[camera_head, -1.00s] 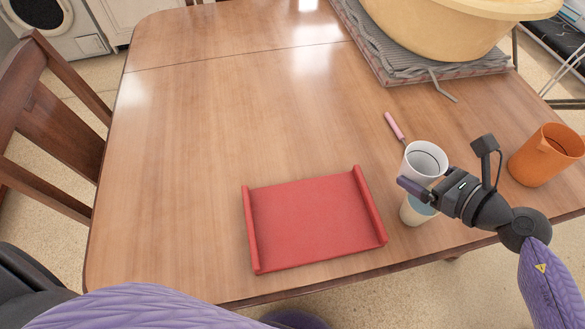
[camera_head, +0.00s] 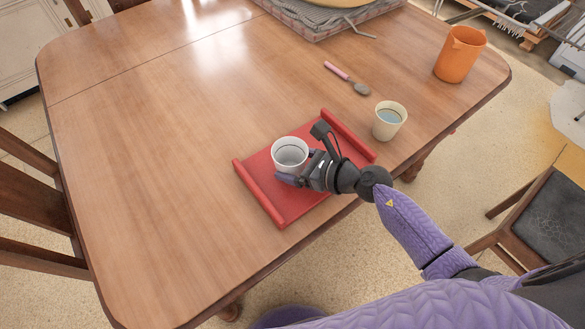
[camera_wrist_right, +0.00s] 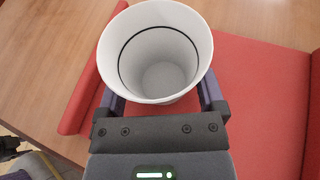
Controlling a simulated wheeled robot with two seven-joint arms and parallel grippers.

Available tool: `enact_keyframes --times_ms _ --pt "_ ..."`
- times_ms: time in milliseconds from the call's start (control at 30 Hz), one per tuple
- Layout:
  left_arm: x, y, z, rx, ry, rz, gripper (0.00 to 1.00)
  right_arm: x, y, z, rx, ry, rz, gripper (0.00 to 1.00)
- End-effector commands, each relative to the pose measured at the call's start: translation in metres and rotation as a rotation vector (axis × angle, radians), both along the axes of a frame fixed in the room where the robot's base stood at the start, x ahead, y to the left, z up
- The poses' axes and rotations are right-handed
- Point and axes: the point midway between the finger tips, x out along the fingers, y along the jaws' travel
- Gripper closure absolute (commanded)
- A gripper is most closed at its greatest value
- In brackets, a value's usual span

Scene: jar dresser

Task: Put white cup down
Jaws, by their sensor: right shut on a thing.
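The white cup (camera_head: 290,152) is upright in my right gripper (camera_head: 292,178), which is shut on it. It shows over the red tray (camera_head: 283,208) in the head view; whether its base touches the tray I cannot tell. In the right wrist view the white cup (camera_wrist_right: 157,55) is between the fingers, with its open top and a dark ring inside in sight. The red tray (camera_wrist_right: 262,100) lies beneath it. My left gripper is not in view.
A cream cup (camera_head: 389,122) stands right of the tray. A spoon with a pink handle (camera_head: 338,71) lies behind, and an orange pitcher (camera_head: 460,55) stands at the back right. The left of the wooden table (camera_head: 150,150) is clear.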

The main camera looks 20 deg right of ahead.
Motion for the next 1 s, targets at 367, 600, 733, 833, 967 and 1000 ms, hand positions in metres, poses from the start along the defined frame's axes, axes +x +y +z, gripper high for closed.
enact_keyframes --times_ms 367,600,733,833,967,1000 --pt "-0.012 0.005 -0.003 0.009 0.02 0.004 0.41 0.0 0.0 -0.005 -0.001 -0.002 0.001 0.06" --pt "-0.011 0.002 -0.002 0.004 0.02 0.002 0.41 0.0 0.0 -0.004 -0.001 -0.002 0.001 0.0" --pt "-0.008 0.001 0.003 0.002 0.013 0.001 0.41 -0.004 -0.004 0.002 -0.002 -0.001 0.0 0.0" --pt "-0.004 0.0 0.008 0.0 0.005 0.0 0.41 -0.017 -0.015 0.01 -0.002 -0.001 0.0 0.0" --pt "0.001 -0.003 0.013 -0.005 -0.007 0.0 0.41 -0.039 -0.035 0.022 -0.004 0.0 0.001 0.0" --pt "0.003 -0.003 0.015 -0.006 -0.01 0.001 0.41 -0.046 -0.041 0.026 -0.003 0.001 0.001 0.0"
